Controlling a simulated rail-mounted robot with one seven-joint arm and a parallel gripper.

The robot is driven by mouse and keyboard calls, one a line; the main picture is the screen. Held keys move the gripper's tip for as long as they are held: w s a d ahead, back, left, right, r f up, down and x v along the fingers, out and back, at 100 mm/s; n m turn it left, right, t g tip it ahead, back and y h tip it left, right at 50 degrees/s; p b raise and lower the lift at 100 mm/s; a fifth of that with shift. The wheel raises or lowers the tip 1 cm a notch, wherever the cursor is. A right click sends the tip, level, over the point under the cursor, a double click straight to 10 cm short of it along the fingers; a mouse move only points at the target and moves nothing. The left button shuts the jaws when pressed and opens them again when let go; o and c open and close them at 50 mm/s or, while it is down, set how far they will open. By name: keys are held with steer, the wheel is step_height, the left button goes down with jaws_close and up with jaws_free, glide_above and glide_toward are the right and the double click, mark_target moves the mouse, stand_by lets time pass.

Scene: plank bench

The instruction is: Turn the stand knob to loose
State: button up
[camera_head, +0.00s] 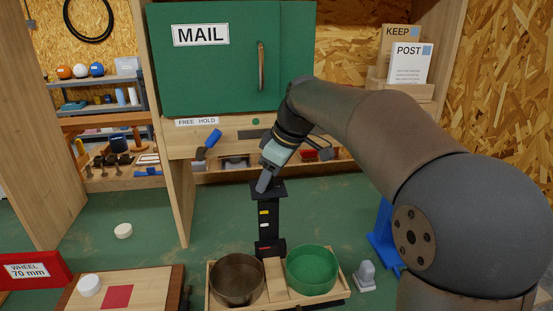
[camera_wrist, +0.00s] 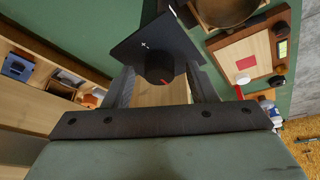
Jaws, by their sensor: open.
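The stand (camera_head: 268,222) is a black post in the middle of the bench, with a flat square top plate and small yellow, white and red marks down its front. In the wrist view its dark plate (camera_wrist: 145,40) carries a white plus-like mark and a round black knob (camera_wrist: 158,68) with a red pointer line. My gripper (camera_head: 264,184) is low over the stand's top and hides the knob in the head view. In the wrist view my gripper (camera_wrist: 161,78) is open, one finger on each side of the knob with gaps; whether the tips reach its depth is unclear.
A wooden tray with a brown bowl (camera_head: 237,279) and a green bowl (camera_head: 312,269) stands before the stand. A green MAIL cabinet (camera_head: 225,70) and a FREE/HOLD strip (camera_head: 197,122) are behind. A grey piece (camera_head: 366,276) lies right.

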steer(key=v, duration=1.7)
steer(key=shift+w+r, duration=0.1)
steer(key=s+d+f+m+h, duration=0.1)
steer(key=s+d+f+m, duration=0.2)
steer(key=s+f, duration=0.5)
steer(key=s+d+f+m+g+h, duration=0.1)
steer(key=s+d+f+m, duration=0.2)
steer(key=s+f, duration=0.6)
steer(key=s+d+f+m+h, duration=0.2)
steer(key=s+f+m, duration=0.5)
steer(key=f, duration=0.8)
steer(key=shift+s+d+f+g, duration=0.4)
steer(key=shift+s+d, duration=0.15)
steer(key=shift+s, duration=0.4)
